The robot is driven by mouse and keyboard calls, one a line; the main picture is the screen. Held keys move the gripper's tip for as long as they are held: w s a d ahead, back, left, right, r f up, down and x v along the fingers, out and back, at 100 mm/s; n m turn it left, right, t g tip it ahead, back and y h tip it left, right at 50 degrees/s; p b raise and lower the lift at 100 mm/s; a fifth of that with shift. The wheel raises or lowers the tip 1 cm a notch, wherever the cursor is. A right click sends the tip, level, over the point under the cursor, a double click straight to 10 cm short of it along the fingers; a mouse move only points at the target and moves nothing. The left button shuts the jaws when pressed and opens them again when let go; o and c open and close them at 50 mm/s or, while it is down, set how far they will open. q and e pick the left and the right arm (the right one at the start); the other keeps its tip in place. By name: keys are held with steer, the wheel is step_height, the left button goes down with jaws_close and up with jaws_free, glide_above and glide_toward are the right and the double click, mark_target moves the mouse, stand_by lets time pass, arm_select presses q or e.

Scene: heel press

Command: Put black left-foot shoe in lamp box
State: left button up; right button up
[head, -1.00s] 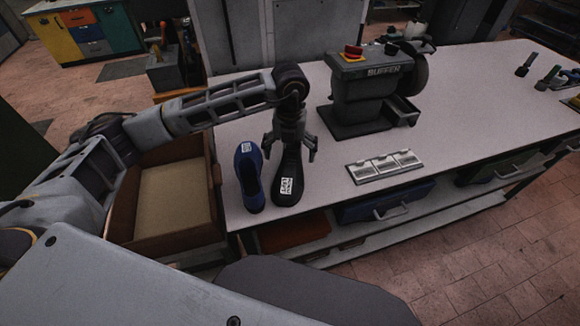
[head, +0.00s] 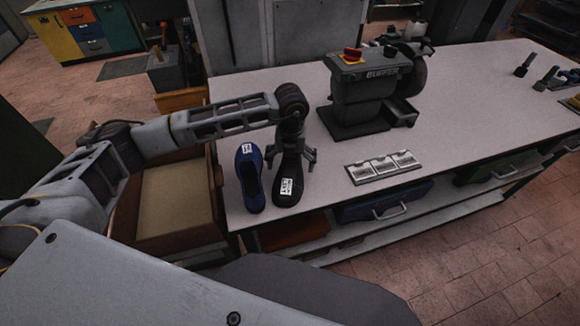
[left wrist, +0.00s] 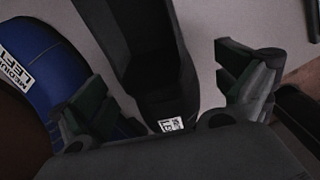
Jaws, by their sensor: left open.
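The black shoe (head: 288,185) stands on the near left part of the white table, a white label on its heel. It fills the middle of the left wrist view (left wrist: 165,85), where I cannot read the label surely. My left gripper (head: 292,158) is open and low over it, one finger on each side; I see no clear grip. The blue shoe (head: 251,182) stands just left of it; its label reads LEFT in the left wrist view (left wrist: 38,70). An open brown box (head: 200,240), perhaps the lamp box, stands left of the table. My right gripper is out of view.
A dark buffer machine (head: 360,95) with a red button stands behind and right of the shoes. A grey panel with several plates (head: 383,167) lies right of them. Several small tools (head: 546,78) are at the far right. The table's middle right is bare.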

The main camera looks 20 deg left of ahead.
arm_select(q)
steer(key=shift+f, duration=0.7)
steer(key=c, duration=1.4)
steer(key=shift+c, duration=0.2)
steer(key=shift+r, duration=0.1)
step_height(320, 180, up, 8)
steer(key=shift+r+b, duration=0.15)
steer(key=shift+b, duration=0.75)
steer(key=shift+r, duration=0.75)
